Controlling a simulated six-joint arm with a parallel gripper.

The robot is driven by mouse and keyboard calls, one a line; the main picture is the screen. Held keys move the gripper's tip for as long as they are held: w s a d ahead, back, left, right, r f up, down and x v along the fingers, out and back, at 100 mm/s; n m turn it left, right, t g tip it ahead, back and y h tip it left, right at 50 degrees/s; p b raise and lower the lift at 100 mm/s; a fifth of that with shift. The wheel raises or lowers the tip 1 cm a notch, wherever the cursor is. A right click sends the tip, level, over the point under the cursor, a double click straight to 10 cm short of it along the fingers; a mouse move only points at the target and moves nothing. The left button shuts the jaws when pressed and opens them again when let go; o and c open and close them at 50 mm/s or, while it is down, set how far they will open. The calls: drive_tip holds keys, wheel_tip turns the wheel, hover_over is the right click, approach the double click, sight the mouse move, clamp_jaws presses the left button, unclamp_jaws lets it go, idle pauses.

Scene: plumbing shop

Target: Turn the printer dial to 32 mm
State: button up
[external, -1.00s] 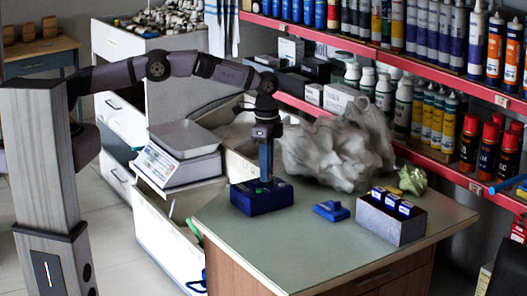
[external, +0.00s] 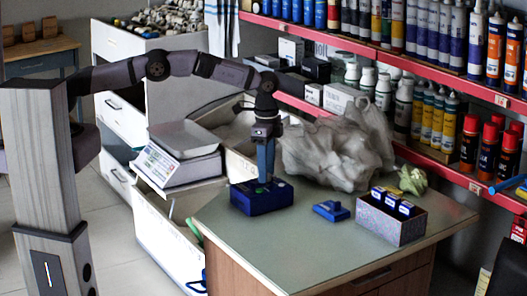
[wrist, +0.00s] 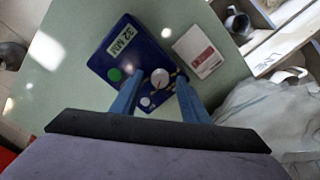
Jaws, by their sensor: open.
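The blue printer (external: 262,199) stands on the near left of the green-grey tabletop. In the wrist view, the printer (wrist: 108,62) carries a label (wrist: 122,40) reading "32 MM", upside down, and a green button (wrist: 114,75). Its pale round dial (wrist: 160,78) has a reddish mark. My gripper (external: 266,178) points straight down over the printer. In the wrist view, the blue fingers of my gripper (wrist: 159,80) are apart, one on each side of the dial. I cannot tell whether they touch it.
A small blue piece (external: 331,211) lies right of the printer. A speckled box (external: 391,224) with blue-and-white items stands further right. A crumpled plastic bag (external: 335,155) is behind. A white card with red print (wrist: 198,52) lies beside the printer. The front tabletop is clear.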

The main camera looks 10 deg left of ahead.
drive_tip(key=shift+r+b, duration=0.65)
drive_tip(key=shift+r, duration=3)
